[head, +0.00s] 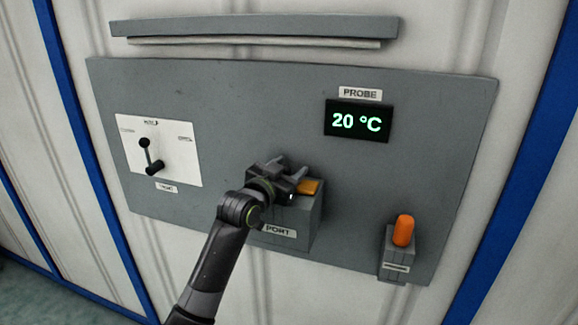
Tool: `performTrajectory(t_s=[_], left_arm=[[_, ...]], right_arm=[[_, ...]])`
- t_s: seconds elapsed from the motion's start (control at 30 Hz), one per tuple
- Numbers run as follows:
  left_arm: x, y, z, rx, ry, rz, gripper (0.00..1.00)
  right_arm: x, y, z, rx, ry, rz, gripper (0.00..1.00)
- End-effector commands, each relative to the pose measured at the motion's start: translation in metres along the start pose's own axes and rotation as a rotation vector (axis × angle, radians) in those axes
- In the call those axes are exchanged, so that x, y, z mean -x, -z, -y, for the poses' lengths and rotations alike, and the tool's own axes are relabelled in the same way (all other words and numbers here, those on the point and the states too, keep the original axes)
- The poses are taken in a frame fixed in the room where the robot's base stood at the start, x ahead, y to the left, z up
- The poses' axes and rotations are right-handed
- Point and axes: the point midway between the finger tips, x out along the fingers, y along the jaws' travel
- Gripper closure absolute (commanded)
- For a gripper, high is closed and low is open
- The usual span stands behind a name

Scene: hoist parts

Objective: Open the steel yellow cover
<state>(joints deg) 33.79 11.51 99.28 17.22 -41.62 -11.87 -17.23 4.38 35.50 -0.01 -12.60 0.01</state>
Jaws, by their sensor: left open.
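The yellow cover (308,187) lies on top of the grey box (303,227) labelled PORT, which sticks out from the panel. Only its right part shows; my left gripper hides the rest. My left gripper (290,178) is open, right at the cover's left side and over the top of the box. I cannot tell whether its fingers touch the cover. The cover looks closed over the box, though its hinge is hidden. My right gripper is not in view.
The grey panel (250,110) carries a lever on a white plate (157,150) at left and a display (357,121) reading 20 °C under a PROBE label. An orange-handled probe (403,231) stands in a holder at lower right. A ledge (255,27) juts out above.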

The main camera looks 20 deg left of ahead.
Motion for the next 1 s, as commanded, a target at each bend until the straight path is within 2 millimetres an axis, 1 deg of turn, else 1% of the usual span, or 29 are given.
performTrajectory(t_s=[0.3,0.37,0.7,0.87,1.0], left_arm=[[-0.0019,0.0003,-0.0001,0.0,0.0,-0.001,0.49],[-0.0018,0.0003,-0.0001,0.0,0.0,-0.001,0.56],[-0.0017,0.0002,-0.0001,0.0,0.0,-0.001,1.0],[-0.0019,0.0002,-0.0002,0.0,0.0,-0.001,1.0],[-0.006,0.0006,-0.0017,0.0,0.006,0.0,1.0]], right_arm=[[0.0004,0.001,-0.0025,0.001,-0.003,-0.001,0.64],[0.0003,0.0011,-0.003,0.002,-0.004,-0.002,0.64],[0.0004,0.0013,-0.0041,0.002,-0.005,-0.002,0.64],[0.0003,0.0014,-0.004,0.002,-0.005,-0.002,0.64],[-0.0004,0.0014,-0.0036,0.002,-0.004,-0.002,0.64]])
